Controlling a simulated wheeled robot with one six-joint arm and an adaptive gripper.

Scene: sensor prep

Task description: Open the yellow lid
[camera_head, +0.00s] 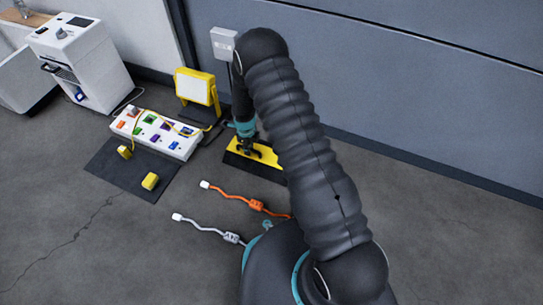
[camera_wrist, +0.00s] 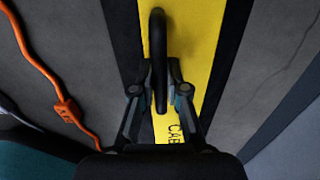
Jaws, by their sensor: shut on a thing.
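The yellow lid (camera_head: 266,153) lies on a long black box (camera_head: 247,167) on the floor beside the wall. In the wrist view the yellow lid (camera_wrist: 200,50) runs down the middle, with black edges on both sides and partly hidden dark lettering. A black loop handle (camera_wrist: 158,30) rises from the lid. My gripper (camera_wrist: 160,88) is shut on the handle, one finger on each side. In the head view my gripper (camera_head: 246,145) is over the lid, and my arm hides the box's right part. The lid looks seated on the box.
An orange cable (camera_head: 254,204) and a white cable (camera_head: 208,229) lie on the floor in front. A yellow lamp (camera_head: 196,87) stands behind, near the wall (camera_head: 420,90).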

